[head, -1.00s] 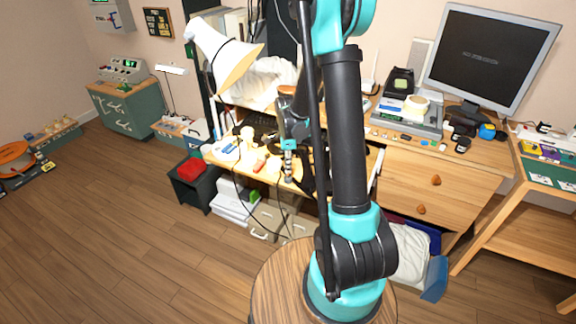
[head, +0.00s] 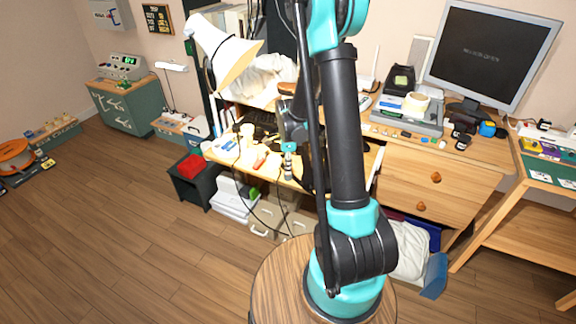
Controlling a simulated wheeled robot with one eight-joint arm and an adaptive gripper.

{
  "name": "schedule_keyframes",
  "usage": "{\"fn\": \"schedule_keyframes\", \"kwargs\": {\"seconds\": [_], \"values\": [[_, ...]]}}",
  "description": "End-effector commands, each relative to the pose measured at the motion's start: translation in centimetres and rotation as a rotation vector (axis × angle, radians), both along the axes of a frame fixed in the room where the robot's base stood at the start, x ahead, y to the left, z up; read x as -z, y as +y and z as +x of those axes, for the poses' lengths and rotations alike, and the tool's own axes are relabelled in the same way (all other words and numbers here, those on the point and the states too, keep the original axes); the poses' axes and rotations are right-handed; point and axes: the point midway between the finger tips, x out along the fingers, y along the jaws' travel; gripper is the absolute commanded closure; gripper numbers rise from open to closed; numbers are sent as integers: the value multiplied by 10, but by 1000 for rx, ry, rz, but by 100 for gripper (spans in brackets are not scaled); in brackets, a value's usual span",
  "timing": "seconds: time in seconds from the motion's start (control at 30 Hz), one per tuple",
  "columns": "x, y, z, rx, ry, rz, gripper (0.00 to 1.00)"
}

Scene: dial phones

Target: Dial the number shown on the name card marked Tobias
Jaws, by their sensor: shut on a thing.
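My gripper (head: 289,174) is at the end of my arm, low over the front part of the lamp-lit wooden desk (head: 285,184). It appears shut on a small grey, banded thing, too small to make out. No phone dial can be made out with certainty; my arm hides part of the desk. A white card or paper with blue on it (head: 225,142) lies at the desk's left end, its writing unreadable. Small white cards (head: 541,178) lie on the green mat at far right. I cannot tell which card is marked Tobias.
A white desk lamp (head: 222,55) leans over the desk. An orange-handled thing (head: 260,161) and a cream object (head: 247,131) lie left of my gripper. A monitor (head: 492,50) and grey device (head: 408,117) stand to the right. The floor at left is largely clear.

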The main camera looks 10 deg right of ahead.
Motion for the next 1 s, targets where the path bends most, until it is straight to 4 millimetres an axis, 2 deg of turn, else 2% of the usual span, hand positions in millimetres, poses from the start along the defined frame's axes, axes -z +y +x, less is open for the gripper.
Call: {"fn": "schedule_keyframes", "kwargs": {"seconds": [0.33, 0.37, 0.53, 0.87, 1.0], "values": [[3, 0, 0, 0, 0, 0, 100], [3, 0, 0, 0, 0, 0, 85], [3, 0, 0, 0, 0, 0, 64], [2, 0, 0, 0, 0, 0, 63], [-8, 0, 0, 0, 0, 0, 63]]}}
